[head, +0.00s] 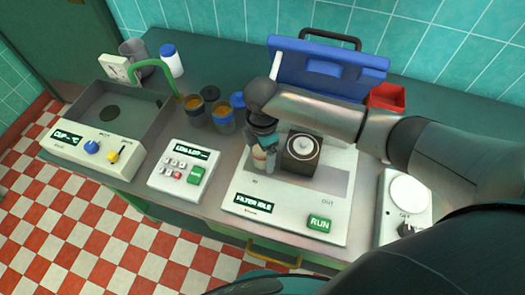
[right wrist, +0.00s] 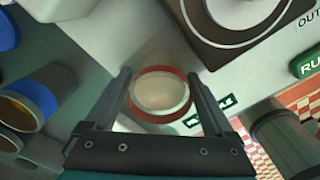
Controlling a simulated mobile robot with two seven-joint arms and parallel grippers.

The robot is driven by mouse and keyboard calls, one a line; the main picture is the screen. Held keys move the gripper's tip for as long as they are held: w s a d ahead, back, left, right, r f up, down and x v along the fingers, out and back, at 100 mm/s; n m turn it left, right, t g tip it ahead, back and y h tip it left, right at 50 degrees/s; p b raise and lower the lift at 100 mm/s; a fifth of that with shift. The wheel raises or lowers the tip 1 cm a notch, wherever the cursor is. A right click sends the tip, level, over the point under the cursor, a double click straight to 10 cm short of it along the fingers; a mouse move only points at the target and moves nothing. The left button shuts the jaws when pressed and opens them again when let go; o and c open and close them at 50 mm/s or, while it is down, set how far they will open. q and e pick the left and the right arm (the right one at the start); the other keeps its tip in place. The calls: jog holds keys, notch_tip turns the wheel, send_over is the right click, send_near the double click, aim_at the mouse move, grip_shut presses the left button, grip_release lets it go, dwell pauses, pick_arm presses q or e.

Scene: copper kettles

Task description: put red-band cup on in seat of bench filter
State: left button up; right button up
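The red-band cup (right wrist: 160,94) shows from above in the right wrist view, pale inside with a red ring at its rim. My right gripper (right wrist: 160,82) has a finger along each side of it and appears shut on it. In the head view my right gripper (head: 262,150) points down at the left part of the bench filter (head: 285,215), near the IN label. A little of the cup's red and white (head: 259,160) shows between the fingers. The gripper hides the IN seat, so I cannot tell whether the cup touches it. My left gripper is not in view.
A dark block with a round top (head: 301,150) stands on the filter, right of my gripper. A keypad unit (head: 184,170) is left, a knob unit (head: 404,205) right. A blue case (head: 325,72) and red tray (head: 387,97) are behind.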

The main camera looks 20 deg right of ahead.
jog(key=shift+o, duration=0.6)
notch_tip(320, 180, up, 12)
jog(key=p, duration=0.2)
jog(key=shift+r, duration=0.15)
